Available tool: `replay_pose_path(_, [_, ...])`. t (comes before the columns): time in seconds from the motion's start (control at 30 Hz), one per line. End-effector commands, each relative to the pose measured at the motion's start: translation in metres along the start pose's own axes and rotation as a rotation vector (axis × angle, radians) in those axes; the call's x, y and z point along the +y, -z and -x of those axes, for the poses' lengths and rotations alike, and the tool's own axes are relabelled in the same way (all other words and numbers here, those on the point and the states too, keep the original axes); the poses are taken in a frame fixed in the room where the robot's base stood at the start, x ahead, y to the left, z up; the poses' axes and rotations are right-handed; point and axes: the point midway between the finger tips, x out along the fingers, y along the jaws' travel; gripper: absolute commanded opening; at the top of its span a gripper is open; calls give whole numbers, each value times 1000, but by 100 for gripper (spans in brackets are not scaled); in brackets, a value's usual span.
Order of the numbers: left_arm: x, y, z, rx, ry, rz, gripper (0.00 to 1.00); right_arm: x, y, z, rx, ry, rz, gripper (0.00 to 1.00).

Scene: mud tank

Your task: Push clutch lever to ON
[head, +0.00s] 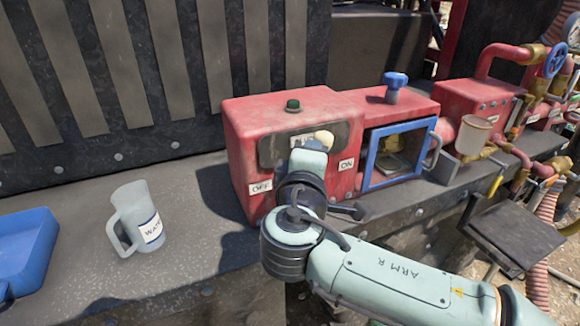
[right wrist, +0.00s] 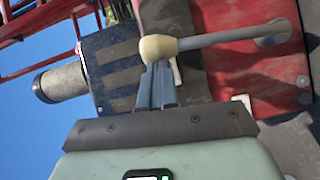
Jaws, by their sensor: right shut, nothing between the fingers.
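The clutch lever has a cream knob (head: 324,139) on a red box (head: 240,150). It shows above the dark plate, toward the ON label (head: 347,164) and away from the OFF label (head: 261,187). In the right wrist view the knob (right wrist: 158,48) sits on a grey shaft (right wrist: 230,38). My right gripper (right wrist: 158,75) is shut and empty, its fingertips right at the knob; I cannot tell whether they touch. In the head view my right gripper (head: 311,160) hides the lever's shaft. My left gripper is not in view.
A glass-fronted chamber (head: 398,155) with a blue frame adjoins the box. A jug (head: 138,218) and blue tray (head: 25,250) stand left on the dark ledge (head: 195,255). Red pipes (head: 500,52) and valves crowd the right. The ledge between jug and box is clear.

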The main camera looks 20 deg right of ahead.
Motion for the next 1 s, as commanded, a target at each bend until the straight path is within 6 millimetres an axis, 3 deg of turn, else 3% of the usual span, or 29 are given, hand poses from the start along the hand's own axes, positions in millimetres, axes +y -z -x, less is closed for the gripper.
replay_pose_path(0.4, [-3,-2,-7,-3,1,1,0,5,-43,-29,-5,173,-261,0])
replay_pose_path(1.0, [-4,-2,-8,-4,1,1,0,2,-59,-39,-5,242,-360,0])
